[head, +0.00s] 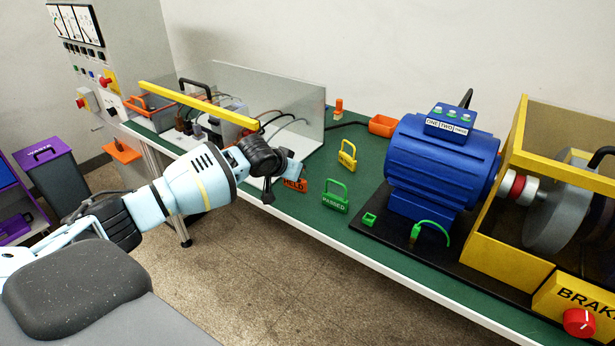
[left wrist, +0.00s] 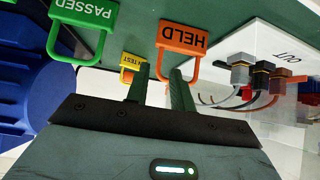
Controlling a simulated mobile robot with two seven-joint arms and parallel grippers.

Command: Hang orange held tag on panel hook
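The orange HELD tag (head: 294,185) stands at the front edge of the green bench, beside the green PASSED tag (head: 335,196). In the left wrist view, the HELD tag (left wrist: 183,38) appears upside down with its loop toward me. My left gripper (head: 268,190) is just left of the tag. In the left wrist view, the left gripper's fingers (left wrist: 160,82) are apart; the right-hand one overlaps the loop, and I cannot tell if it touches. The grey panel (head: 130,55) stands at the far left; a small, unclear hook-like piece (head: 97,128) shows on its front. My right gripper is out of view.
A yellow TEST tag (head: 347,155) stands behind. A clear-walled box with a yellow bar (head: 195,104) is left of the tags. The blue motor (head: 440,165) and yellow brake housing (head: 505,235) fill the right.

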